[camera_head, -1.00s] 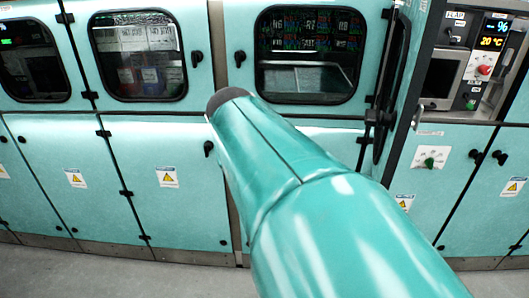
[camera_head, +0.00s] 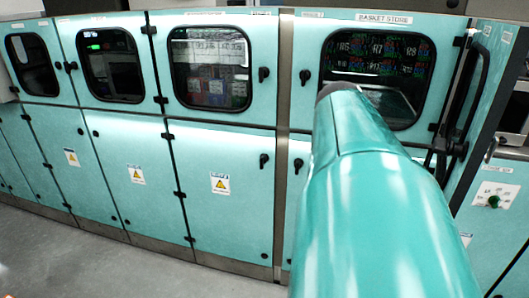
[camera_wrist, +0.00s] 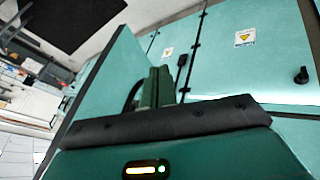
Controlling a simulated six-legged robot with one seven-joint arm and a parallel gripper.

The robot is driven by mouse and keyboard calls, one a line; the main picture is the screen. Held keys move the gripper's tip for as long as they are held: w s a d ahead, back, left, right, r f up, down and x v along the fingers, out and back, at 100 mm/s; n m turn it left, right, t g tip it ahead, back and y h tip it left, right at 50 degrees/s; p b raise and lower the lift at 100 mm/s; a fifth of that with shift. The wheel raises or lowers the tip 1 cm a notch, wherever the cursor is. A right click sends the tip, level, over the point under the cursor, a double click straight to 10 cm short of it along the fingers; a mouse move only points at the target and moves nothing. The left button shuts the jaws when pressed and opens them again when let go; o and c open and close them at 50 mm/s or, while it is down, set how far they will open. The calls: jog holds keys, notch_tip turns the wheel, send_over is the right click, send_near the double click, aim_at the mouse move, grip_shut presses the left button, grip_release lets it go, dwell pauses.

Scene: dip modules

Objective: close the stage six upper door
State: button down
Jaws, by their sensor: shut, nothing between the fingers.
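An upper door (camera_head: 487,88) with a dark window stands swung open at the right of the head view, seen steeply from the side, right of the basket store window. I cannot read a label that marks it as stage six. In the wrist view, a teal panel (camera_wrist: 105,85) stands out from the cabinet fronts, left of my gripper (camera_wrist: 157,80). It looks like an open door, but I cannot tell if it is the same one. My gripper's fingers are close together and empty; I cannot tell if they touch the panel. In the head view my arm hides my gripper.
The closed basket store front (camera_head: 375,60) is left of the open door, partly behind my arm. Several closed upper windowed doors (camera_head: 210,67) and lower doors (camera_head: 218,205) run to the left. The grey floor (camera_head: 110,265) in front of them is clear.

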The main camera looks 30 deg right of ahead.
jog(key=s+d+f+m, duration=0.1)
jog(key=s+d+f, duration=0.6)
jog(key=shift+s+d+g, duration=0.15)
jog(key=shift+s+g, duration=0.1)
jog(key=shift+g, duration=0.05)
jog(key=shift+f, duration=0.1)
dwell(0.5)
